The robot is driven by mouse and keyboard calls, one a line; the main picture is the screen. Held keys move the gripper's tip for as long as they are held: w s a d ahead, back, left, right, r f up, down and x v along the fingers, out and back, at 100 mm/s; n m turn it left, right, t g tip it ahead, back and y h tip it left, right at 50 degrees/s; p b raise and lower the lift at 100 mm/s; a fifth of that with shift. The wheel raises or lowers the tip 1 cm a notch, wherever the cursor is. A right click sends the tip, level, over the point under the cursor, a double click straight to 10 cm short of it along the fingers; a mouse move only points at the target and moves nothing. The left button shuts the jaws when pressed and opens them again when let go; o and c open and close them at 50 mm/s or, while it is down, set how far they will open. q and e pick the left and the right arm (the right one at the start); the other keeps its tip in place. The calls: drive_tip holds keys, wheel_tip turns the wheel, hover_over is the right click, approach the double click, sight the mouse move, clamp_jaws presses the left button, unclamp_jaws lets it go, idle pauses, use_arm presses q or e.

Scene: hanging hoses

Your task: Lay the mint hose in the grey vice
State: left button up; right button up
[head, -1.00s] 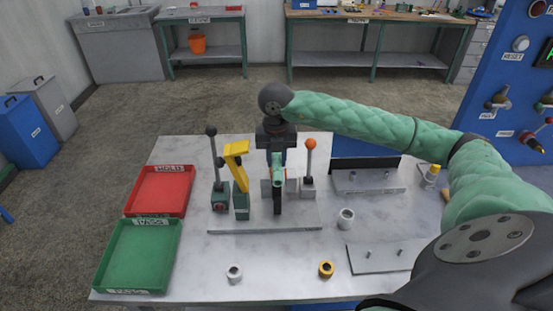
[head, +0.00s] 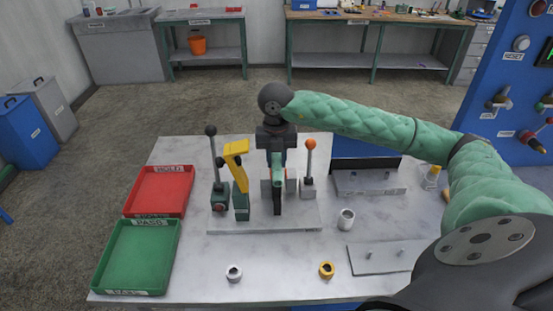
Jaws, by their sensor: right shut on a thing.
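My right gripper (head: 276,148) is over the middle of the fixture plate, pointing down. It is shut on the mint hose (head: 277,162), of which a short piece shows below the gripper body. The grey vice (head: 265,190) shows as light grey blocks on the plate, right under the gripper. A dark upright piece (head: 277,206) stands in front of the blocks and hides part of the gap. I cannot tell whether the hose touches the vice. My left gripper is not in view.
A yellow clamp (head: 237,165) and a black-knobbed lever (head: 215,155) stand close left; an orange-knobbed lever (head: 310,160) stands close right. Red (head: 128,205) and green (head: 99,270) trays lie left. Small rings (head: 326,270) and a pegged plate (head: 375,262) lie in front.

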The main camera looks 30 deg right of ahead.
sight(276, 159)
drive_tip(key=shift+f+b, duration=1.45)
drive_tip(key=shift+f, duration=0.35)
drive_tip(key=o, duration=1.1)
drive_tip(key=shift+c, duration=0.2)
drive_tip(key=shift+r, duration=0.1)
wheel_tip(276, 159, up, 6)
drive_tip(key=shift+r+b, duration=0.15)
drive_tip(key=shift+b, duration=0.7)
drive_tip(key=shift+r, duration=0.65)
